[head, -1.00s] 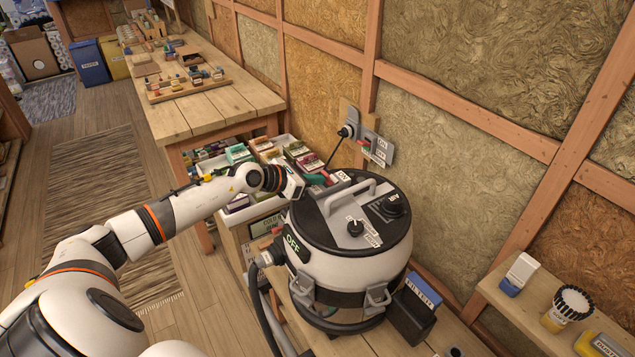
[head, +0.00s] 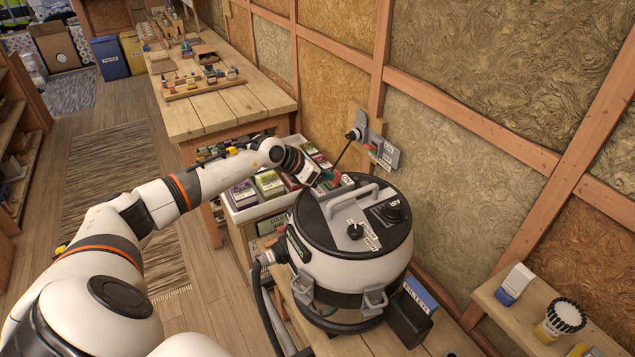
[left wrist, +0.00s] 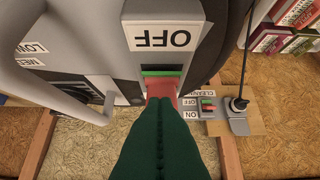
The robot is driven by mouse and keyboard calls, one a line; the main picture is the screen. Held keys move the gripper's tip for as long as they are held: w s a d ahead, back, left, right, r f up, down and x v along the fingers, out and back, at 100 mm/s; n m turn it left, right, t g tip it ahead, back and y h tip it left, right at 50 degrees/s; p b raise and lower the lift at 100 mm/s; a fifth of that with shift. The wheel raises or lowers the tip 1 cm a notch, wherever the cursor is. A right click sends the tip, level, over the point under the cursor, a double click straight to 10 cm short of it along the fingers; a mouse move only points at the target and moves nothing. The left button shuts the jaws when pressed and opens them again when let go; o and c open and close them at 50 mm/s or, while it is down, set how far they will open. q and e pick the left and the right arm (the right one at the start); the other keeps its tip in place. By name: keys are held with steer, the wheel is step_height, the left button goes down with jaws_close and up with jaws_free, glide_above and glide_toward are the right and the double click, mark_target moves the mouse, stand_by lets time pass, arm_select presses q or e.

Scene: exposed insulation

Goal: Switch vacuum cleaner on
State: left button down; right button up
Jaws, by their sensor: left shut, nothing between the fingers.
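The vacuum cleaner (head: 345,265) is a white drum with a black lid and grey handle, standing on a wooden bench. Its switch, green (left wrist: 163,72) and red (left wrist: 160,88), sits on a grey block (head: 340,186) at the lid's left edge; an OFF label (left wrist: 165,37) shows upside down beside it in the left wrist view. My left gripper (left wrist: 163,102) is shut and empty, its dark green fingertips at the red part of the switch. The fingers hide part of the switch; I cannot tell whether they touch it. My right gripper is not in view.
A wall socket panel (head: 386,155) with its own green and red switch is behind the vacuum, with a cable plugged in. A crate of small boxes (head: 262,207) stands left of the vacuum. A hose (head: 266,310) hangs at its front left.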

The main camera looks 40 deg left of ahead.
arm_select(q)
steer(key=shift+s+r, duration=0.1)
steer(key=shift+r, duration=0.35)
steer(key=shift+r+p, duration=0.45)
steer(key=shift+p, duration=0.1)
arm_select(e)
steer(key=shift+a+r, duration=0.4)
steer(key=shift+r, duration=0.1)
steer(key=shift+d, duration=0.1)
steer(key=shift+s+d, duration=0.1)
